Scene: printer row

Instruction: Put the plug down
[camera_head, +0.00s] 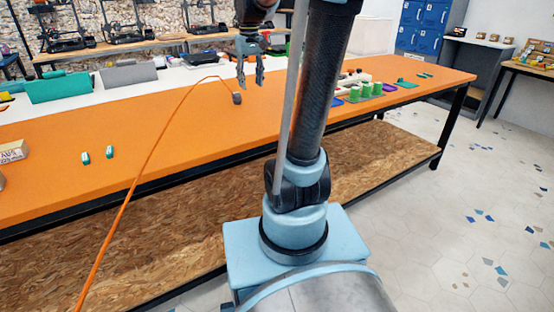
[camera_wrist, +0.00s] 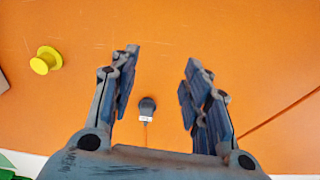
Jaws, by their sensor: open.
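The plug (camera_head: 237,98) is a small dark block at the end of an orange cord (camera_head: 155,143), and it rests on the orange table top. In the wrist view the plug (camera_wrist: 147,106) lies on the table, seen between the bases of my fingers, with a pale band at its lower end and a thin orange cord running down from it. My gripper (camera_head: 251,84) points down above the table, close to the plug in the head view. In the wrist view my gripper (camera_wrist: 164,55) has its fingers spread wide with nothing between the tips. The plug looks apart from both fingers.
The orange table (camera_head: 190,118) has clear room around the plug. Green cylinders (camera_head: 366,90) stand farther right. A teal box (camera_head: 58,87) stands behind.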

